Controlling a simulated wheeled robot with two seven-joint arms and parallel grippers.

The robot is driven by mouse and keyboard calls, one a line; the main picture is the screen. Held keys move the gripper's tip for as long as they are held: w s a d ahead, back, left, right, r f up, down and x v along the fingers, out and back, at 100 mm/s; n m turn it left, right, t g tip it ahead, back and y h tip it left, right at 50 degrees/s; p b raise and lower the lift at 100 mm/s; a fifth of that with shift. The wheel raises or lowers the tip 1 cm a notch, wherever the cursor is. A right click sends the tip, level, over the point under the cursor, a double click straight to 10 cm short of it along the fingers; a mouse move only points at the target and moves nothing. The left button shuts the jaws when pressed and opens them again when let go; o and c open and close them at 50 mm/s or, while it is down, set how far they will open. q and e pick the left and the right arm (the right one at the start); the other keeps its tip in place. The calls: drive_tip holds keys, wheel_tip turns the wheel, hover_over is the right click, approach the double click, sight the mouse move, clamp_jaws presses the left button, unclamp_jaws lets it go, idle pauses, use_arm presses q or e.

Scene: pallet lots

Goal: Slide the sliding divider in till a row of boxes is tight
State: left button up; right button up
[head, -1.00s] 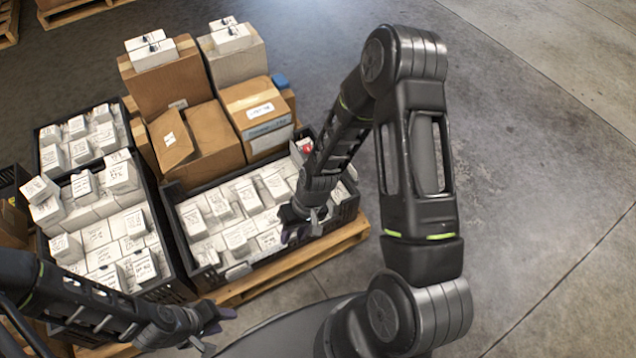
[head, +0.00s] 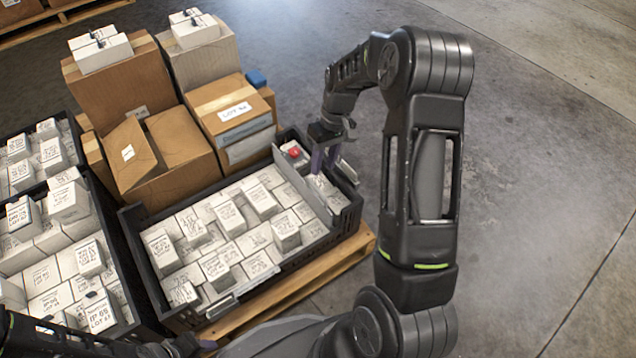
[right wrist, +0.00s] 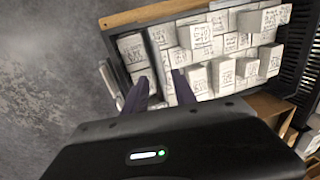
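The crate (head: 160,318) is black and holds rows of white labelled boxes (head: 228,218). The sliding divider (head: 302,188) looks like a thin grey strip across the crate's right part. It also shows in the right wrist view (right wrist: 156,65). A few white boxes (head: 322,187) stand right of it. My right gripper (head: 326,158) is over the crate's far right end, near the divider's far end. In the right wrist view its two fingers (right wrist: 160,92) are apart, with no box between them; contact with the divider is unclear. My left gripper (head: 186,346) is low at the bottom edge, its fingers unclear.
Brown cartons (head: 178,155) stand behind the crate, some with white boxes on top. More crates of white boxes (head: 62,262) are at left. A red item (head: 294,152) lies at the crate's far edge. The wooden pallet (head: 345,255) is underneath. Floor at right is clear.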

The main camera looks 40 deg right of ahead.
wheel_tip(320, 180, down, 8)
drive_tip(key=a+b, duration=0.1)
drive_tip(key=b, duration=0.2)
drive_tip(key=shift+a+r, duration=0.15)
drive_tip(key=shift+a, duration=0.1)
drive_tip(key=shift+c, duration=0.5)
clamp_jaws()
idle(0.8)
